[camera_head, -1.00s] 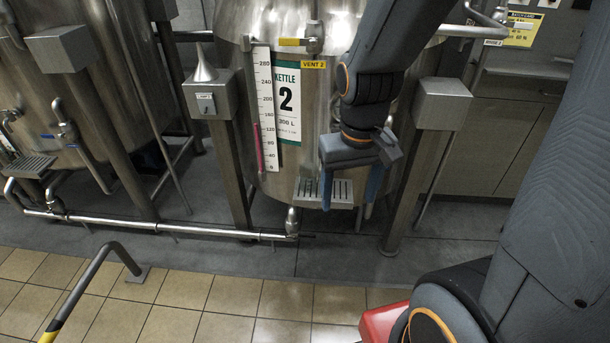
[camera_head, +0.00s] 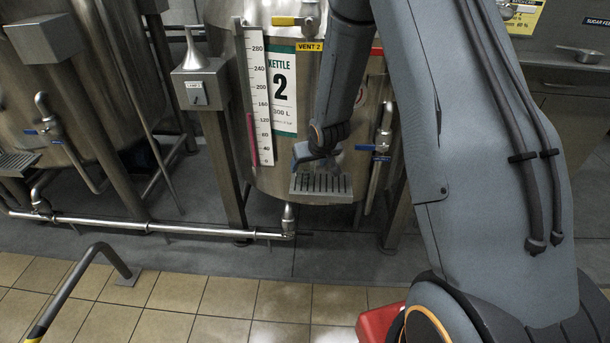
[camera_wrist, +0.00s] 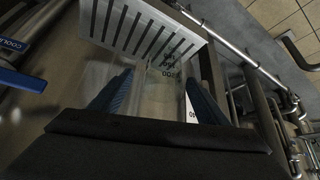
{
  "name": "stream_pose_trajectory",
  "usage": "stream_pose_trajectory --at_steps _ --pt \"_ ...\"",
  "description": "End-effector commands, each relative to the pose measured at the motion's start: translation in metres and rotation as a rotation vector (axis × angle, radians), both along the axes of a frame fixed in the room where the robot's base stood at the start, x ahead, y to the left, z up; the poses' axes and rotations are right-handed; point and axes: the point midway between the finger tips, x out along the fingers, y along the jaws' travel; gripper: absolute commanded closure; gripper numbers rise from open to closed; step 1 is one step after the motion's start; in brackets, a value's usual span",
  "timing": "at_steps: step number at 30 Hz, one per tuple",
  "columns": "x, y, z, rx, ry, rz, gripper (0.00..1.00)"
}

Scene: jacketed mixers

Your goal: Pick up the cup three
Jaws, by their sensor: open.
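In the wrist view a clear, see-through shape with small dark markings, apparently a cup (camera_wrist: 165,88), shows between the blue fingers of my gripper (camera_wrist: 159,78). Its outline is faint, and I cannot read a number three on it or tell whether the fingers touch it. My gripper is open. In the head view my gripper (camera_head: 312,155) is in front of kettle 2, just above the slotted drip tray (camera_head: 322,190); no cup can be made out there. The slotted tray also shows at the top of the wrist view (camera_wrist: 135,28).
Kettle 2 (camera_head: 283,150) stands behind the tray, with a level gauge (camera_head: 259,95) on its front. A valve with a blue handle (camera_head: 380,148) is right of the tray. A steel post (camera_head: 222,165) and a low pipe (camera_head: 150,227) are left. Tiled floor in front is mostly clear.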

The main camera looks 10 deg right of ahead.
Motion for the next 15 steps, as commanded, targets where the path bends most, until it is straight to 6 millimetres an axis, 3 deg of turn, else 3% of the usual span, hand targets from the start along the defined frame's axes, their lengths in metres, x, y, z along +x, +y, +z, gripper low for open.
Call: stream_pose_trajectory --at_steps 15 --pt "0.033 0.009 -0.044 0.000 0.002 0.000 0.31"
